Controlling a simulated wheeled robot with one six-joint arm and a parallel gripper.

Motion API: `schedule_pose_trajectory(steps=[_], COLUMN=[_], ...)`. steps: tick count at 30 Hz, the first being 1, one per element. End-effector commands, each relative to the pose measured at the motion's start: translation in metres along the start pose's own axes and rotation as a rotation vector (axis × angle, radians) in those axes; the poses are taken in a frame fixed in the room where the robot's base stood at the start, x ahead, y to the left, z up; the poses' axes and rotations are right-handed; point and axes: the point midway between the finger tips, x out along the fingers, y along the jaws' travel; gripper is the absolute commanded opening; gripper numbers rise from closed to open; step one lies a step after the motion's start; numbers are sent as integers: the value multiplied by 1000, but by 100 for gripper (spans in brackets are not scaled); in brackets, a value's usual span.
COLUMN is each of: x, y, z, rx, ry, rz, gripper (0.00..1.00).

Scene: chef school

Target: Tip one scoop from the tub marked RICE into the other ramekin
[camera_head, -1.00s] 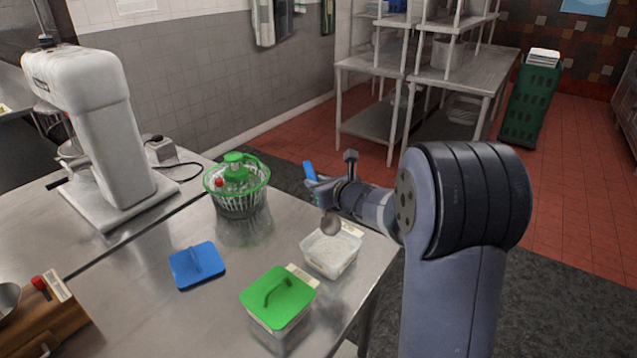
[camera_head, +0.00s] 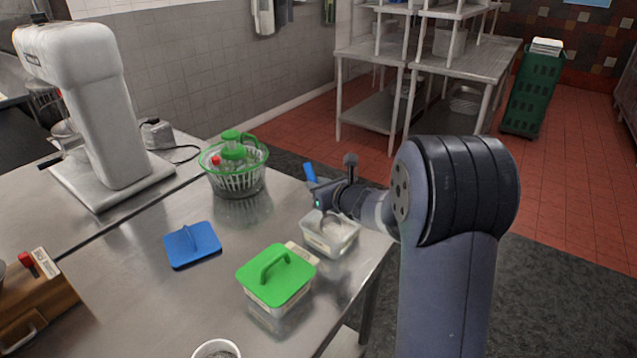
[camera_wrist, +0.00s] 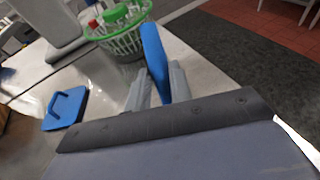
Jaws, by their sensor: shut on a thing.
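My gripper (camera_head: 322,194) is shut on the blue handle of a scoop (camera_head: 310,173); the handle also stands between the fingers in the wrist view (camera_wrist: 154,52). The scoop's bowl is low at the open clear tub (camera_head: 344,243) with pale contents, partly hidden by the tub and gripper; I cannot tell its load. A second tub (camera_head: 276,296) wears a green lid (camera_head: 277,272). Tub labels are too small to read. A white ramekin (camera_head: 216,349) with something greyish inside is cut by the bottom edge. No other ramekin is clearly visible.
A blue lid (camera_head: 192,245) lies on the steel table. A white mixer (camera_head: 85,110) is at the left, a wooden box (camera_head: 35,305) at the front left. The table between lid and basket is clear.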

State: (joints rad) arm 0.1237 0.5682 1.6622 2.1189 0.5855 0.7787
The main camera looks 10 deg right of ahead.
Motion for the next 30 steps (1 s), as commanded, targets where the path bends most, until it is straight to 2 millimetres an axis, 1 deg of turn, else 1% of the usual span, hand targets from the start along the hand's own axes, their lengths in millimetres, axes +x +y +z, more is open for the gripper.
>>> schedule_pose_trajectory(steps=[1, 3, 11, 12, 13, 30], x=[2, -6, -26, -27, -28, -40], y=[0, -1, 0, 0, 0, 0], z=[-7, -4, -10, -2, 0, 44], rx=[0, 1, 0, -1, -1, -1], ry=[0, 0, 0, -2, -2, -1], rz=[0, -1, -2, -1, -1, 1], gripper=[0, 0, 0, 0, 0, 0])
